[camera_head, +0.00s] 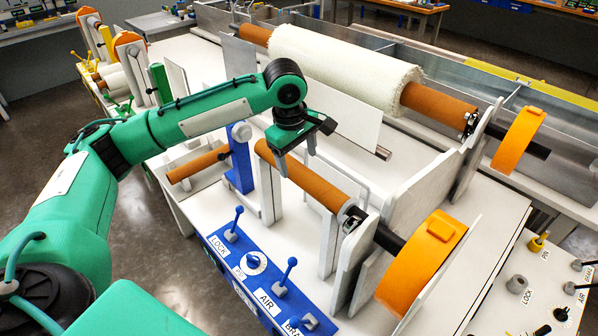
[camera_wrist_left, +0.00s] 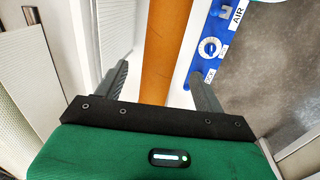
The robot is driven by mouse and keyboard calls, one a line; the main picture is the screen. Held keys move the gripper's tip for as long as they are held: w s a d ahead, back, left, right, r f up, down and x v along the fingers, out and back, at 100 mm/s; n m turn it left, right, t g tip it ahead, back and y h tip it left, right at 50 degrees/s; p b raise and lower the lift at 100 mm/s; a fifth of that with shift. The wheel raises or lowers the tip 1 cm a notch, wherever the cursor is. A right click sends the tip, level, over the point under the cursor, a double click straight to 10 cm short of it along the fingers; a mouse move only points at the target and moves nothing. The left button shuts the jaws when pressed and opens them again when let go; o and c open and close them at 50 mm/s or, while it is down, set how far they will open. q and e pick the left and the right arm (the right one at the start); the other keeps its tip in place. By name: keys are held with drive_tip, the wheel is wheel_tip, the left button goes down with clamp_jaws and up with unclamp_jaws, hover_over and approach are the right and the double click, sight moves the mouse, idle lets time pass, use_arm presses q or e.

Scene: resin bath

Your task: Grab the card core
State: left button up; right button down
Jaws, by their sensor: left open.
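The card core (camera_head: 318,185) is a bare brown tube lying along the front stand, with a metal and black end fitting at its near right end. My left gripper (camera_head: 297,160) is over the left part of this core, fingers pointing down and open. In the left wrist view the core (camera_wrist_left: 165,45) runs between the two spread fingers (camera_wrist_left: 158,80), with a gap visible on each side. The gripper holds nothing. How far the fingertips reach down beside the core is hard to tell. My right gripper is not in view.
A large white fabric roll (camera_head: 340,68) on a brown core lies behind. A blue control panel (camera_head: 262,270) with upright levers is in front. An orange handwheel (camera_head: 420,262) stands at the right end. A blue post (camera_head: 240,160) and another brown tube (camera_head: 197,163) are left.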

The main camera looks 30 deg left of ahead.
sight(299, 168)
use_arm(q)
wheel_tip(299, 168, down, 2)
drive_tip(key=shift+w+f+p, duration=0.1)
drive_tip(key=shift+w+p, duration=0.05)
drive_tip(key=shift+p, duration=0.35)
drive_tip(key=shift+w+f, duration=0.25)
drive_tip(key=shift+f, duration=1.05)
drive_tip(key=c, duration=1)
drive_tip(key=shift+c, duration=0.7)
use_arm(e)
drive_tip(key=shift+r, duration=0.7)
